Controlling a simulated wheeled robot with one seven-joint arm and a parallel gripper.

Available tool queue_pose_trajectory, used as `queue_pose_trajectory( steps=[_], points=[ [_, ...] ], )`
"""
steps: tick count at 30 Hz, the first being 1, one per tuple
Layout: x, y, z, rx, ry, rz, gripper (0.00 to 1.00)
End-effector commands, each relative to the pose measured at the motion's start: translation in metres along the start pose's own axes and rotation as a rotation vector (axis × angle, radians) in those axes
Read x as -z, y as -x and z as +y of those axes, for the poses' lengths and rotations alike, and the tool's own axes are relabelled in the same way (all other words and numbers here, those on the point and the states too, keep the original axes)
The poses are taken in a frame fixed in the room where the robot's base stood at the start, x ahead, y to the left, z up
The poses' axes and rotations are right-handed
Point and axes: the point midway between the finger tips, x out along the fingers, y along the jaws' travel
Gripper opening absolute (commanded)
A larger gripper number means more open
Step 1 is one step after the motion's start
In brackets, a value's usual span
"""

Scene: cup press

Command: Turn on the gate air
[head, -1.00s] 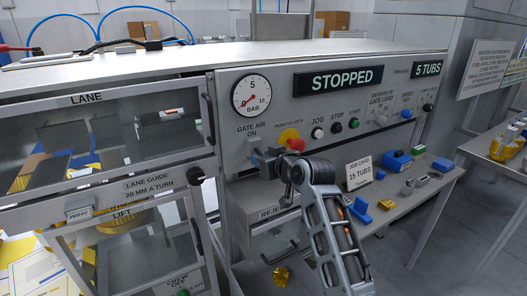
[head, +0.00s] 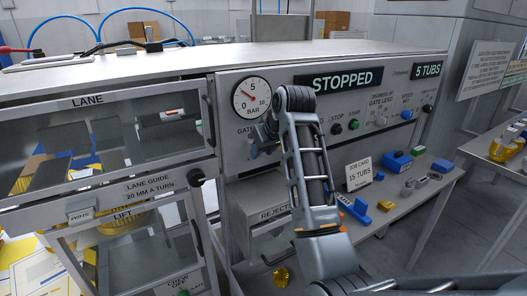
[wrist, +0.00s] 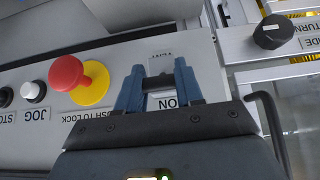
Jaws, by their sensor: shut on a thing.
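The gate air gauge (head: 252,97) is on the panel at the left, with its red needle pointing up and left. Below it, the GATE AIR label is partly hidden by my arm. In the head view my gripper (head: 264,138) is at the panel under the gauge, mostly behind my arm.
A red push-to-lock button (wrist: 66,72) on a yellow base is close beside my gripper in the wrist view. The black lane guide knob (head: 196,176) is to the left. The STOPPED display (head: 338,80) is above. A job card (head: 358,176) stands on the shelf.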

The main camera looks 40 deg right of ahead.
Motion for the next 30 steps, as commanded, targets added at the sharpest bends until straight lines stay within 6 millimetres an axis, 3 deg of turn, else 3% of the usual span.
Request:
queue_pose_trajectory(
  steps=[12, 13, 18, 21, 30],
  points=[
    [0.0022, 0.0006, 0.0000, 0.000, 0.000, -0.002, 0.06],
    [0.0022, 0.0005, 0.0000, 0.000, 0.000, -0.002, 0.37],
    [0.0016, 0.0004, 0.0000, 0.000, 0.000, -0.003, 0.53],
    [0.0013, 0.0003, -0.0001, 0.000, 0.001, -0.004, 0.62],
    [0.0010, 0.0042, 0.0000, 0.000, 0.000, -0.004, 0.62]
  ],
)
